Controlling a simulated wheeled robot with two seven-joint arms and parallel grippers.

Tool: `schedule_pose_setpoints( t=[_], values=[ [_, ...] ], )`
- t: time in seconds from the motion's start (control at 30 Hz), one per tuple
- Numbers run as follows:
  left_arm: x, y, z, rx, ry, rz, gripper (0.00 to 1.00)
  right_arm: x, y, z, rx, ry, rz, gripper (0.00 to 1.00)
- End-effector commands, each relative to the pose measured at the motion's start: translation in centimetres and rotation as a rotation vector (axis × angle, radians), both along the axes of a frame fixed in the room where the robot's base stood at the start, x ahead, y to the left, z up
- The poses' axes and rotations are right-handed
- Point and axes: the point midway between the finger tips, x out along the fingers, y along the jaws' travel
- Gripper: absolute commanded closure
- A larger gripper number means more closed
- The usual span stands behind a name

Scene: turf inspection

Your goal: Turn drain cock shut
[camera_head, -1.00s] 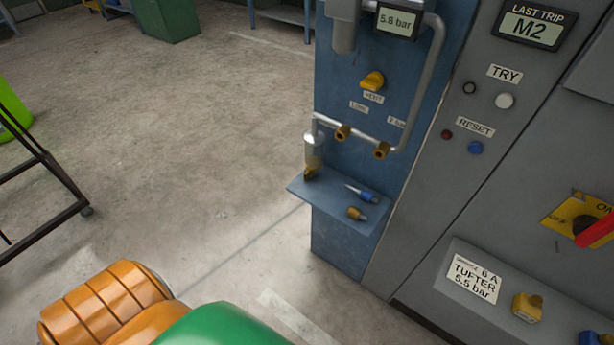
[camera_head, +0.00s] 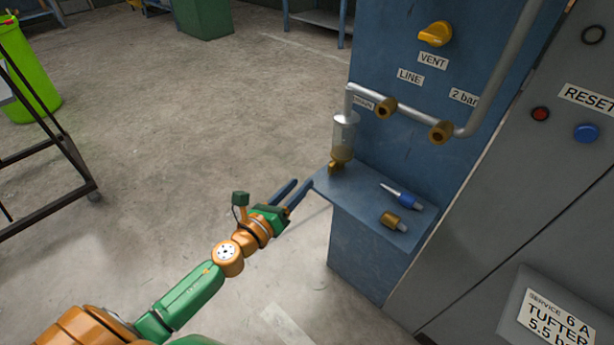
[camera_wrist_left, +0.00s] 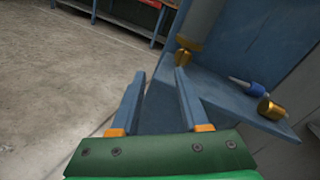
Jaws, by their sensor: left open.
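The drain cock (camera_head: 338,165) is a small brass fitting under the clear bowl (camera_head: 345,132), just above the left end of the blue shelf. In the left wrist view the brass drain cock (camera_wrist_left: 183,57) shows below the grey bowl, ahead of the fingers and a little right. Whether it is turned open or shut I cannot tell. My left gripper (camera_head: 296,190) is open and empty, left of and below the cock, near the shelf's left corner. Its two blue-grey fingers (camera_wrist_left: 160,95) are spread apart in the wrist view. My right gripper is not in view.
The blue shelf (camera_head: 375,215) holds a blue-ended fitting (camera_head: 405,197) and a brass fitting (camera_head: 395,220). Above are brass pipe fittings (camera_head: 440,131) and a yellow vent knob (camera_head: 435,34). A dark-framed trolley (camera_head: 70,165) stands at left. The floor between is clear.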

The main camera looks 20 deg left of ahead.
Motion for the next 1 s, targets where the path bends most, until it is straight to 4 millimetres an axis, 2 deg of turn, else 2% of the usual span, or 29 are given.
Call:
schedule_pose_setpoints(
  t=[0.1,0.23,0.37,0.5,0.6,0.97,1.0],
  values=[
    [0.3,-1.6,1.3,0.281,-0.106,-0.116,0.55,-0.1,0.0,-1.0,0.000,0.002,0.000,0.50],
    [0.5,-2.7,2.0,0.453,-0.168,-0.180,0.55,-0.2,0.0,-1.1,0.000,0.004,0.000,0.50],
    [2.5,-3.5,2.4,0.464,-0.174,-0.184,0.55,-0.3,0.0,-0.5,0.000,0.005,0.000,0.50],
    [5.1,-4.4,2.3,0.463,-0.172,-0.184,0.55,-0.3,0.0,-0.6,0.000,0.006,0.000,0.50],
    [6.3,-4.8,2.1,0.461,-0.170,-0.182,0.55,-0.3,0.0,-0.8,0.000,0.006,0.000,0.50],
    [6.9,-5.1,2.0,0.459,-0.168,-0.184,0.55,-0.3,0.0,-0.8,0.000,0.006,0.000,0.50],
    [6.9,-5.1,2.0,0.459,-0.167,-0.184,0.66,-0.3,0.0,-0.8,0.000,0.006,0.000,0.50]
  ],
)
